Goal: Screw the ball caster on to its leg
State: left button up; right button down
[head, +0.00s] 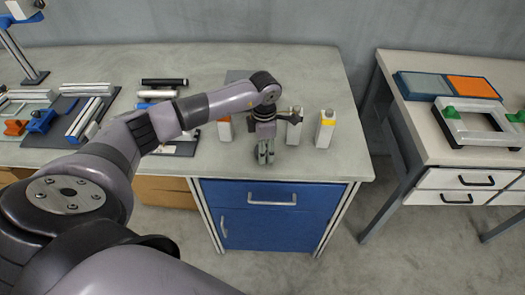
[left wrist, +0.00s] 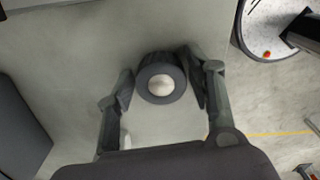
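The ball caster (left wrist: 161,84) shows in the left wrist view as a dark ring around a pale ball. The ball faces the camera. In the head view my left gripper (head: 265,160) points down at the front edge of the left bench. The caster is too small there to tell apart from the fingers. I cannot make out which thing is the caster's leg, and any part under the caster is hidden. My right gripper is not in view.
White cartons (head: 326,130) stand close around the left gripper on the bench (head: 330,80). Bars and a blue clamp (head: 40,121) lie at the left. A second table (head: 420,110) at the right bears a frame with green corners (head: 480,128). Bare floor separates the tables.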

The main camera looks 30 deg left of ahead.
pick_arm(q)
jog(key=c, duration=0.8)
jog(key=shift+r, duration=0.2)
notch_tip(320, 180, up, 20)
jog(key=b, duration=0.3)
jog(key=shift+f, duration=0.15)
